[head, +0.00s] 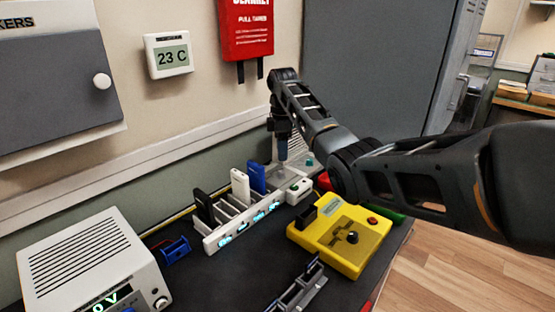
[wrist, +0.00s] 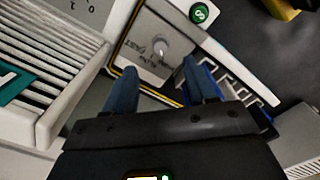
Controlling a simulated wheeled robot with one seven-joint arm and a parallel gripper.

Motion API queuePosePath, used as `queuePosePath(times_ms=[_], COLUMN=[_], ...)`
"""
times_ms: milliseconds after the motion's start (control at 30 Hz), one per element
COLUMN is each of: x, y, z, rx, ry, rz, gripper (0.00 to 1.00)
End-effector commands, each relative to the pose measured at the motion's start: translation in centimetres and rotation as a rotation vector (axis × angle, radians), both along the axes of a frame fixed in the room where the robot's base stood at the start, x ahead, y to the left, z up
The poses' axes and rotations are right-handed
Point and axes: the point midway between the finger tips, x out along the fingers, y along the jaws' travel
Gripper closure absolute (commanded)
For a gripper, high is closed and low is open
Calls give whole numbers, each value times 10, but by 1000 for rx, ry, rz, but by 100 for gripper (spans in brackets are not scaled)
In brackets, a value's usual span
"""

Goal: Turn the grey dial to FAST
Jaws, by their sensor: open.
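The grey dial (wrist: 160,47) shows in the wrist view, a small round knob on a pale grey plate (wrist: 148,70). Lettering that reads FAST is printed on the plate, to the left of the dial in this view. My gripper (wrist: 162,76) is open, with its two blue fingers apart and nothing between them. The dial appears beyond the fingertips, between their lines; I see no contact. In the head view my gripper (head: 283,152) points down at the back of the bench, and I cannot make out the dial there.
A white box with a green button (wrist: 200,12) is close to the plate. A ribbed pale device (wrist: 45,50) stands left in the wrist view. In the head view, a white rack (head: 216,240) with phones, a yellow box (head: 335,240) and a power supply (head: 85,262) stand on the dark bench.

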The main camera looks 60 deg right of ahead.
Motion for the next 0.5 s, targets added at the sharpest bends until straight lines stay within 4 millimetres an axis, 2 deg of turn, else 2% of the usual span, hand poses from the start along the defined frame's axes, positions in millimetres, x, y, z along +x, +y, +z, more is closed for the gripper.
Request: queuePosePath(times_ms=[500], x=[-1], y=[1], z=[-67], rx=[4], ry=[3], rz=[-1], gripper=[44])
